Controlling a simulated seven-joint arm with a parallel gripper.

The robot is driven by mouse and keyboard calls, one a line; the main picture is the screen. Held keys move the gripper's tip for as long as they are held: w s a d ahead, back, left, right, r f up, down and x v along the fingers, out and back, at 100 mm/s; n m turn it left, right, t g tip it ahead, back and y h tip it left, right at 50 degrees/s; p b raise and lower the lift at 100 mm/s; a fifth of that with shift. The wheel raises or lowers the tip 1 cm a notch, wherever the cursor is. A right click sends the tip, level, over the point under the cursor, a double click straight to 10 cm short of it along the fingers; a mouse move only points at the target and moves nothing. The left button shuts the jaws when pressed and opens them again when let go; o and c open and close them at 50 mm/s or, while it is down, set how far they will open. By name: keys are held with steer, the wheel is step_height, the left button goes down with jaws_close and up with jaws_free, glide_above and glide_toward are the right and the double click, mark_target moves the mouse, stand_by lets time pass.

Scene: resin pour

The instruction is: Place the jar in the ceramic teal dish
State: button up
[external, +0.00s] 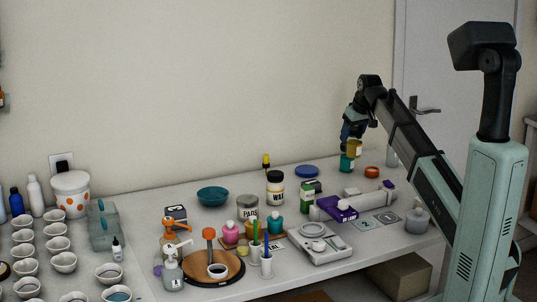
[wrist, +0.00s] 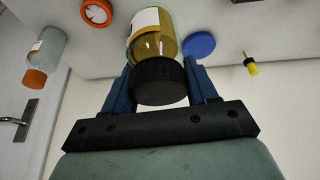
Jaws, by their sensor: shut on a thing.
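The jar is clear with amber-yellow contents, a white label and a black lid. It shows in the wrist view (wrist: 168,45) and in the external view (external: 355,149). My gripper (wrist: 162,80) is shut on it, with its blue fingers on both sides of the black lid. In the external view my gripper (external: 352,132) is over the back right of the table, and the jar hangs below it. The teal dish (external: 213,197) is a round, open bowl at the back middle of the table, well left of my gripper. It looks empty.
A teal container (external: 346,164) shows just below the jar. A blue disc (external: 307,171), a yellow dropper bottle (external: 266,161) and a black-lidded white jar (external: 275,189) lie between gripper and dish. A grey-lidded PADS tub (external: 247,207) stands right of the dish.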

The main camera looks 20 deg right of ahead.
steer(key=shift+w+a+r, duration=0.1)
steer(key=shift+a+r, duration=0.1)
steer(key=w+a+n+y, duration=0.1)
steer(key=w+a+n, duration=0.2)
steer(key=a, duration=2.1)
steer(key=w+a+n+y, duration=0.1)
steer(key=w+a+n, duration=0.15)
steer(key=a, duration=2.15)
steer(key=shift+g, duration=0.3)
steer(key=shift+f, duration=4.55)
steer(key=shift+f, duration=0.15)
steer(key=o, duration=1.1)
steer(key=v, duration=1.2)
steer(key=shift+w+r, duration=0.15)
steer(key=shift+r, duration=0.1)
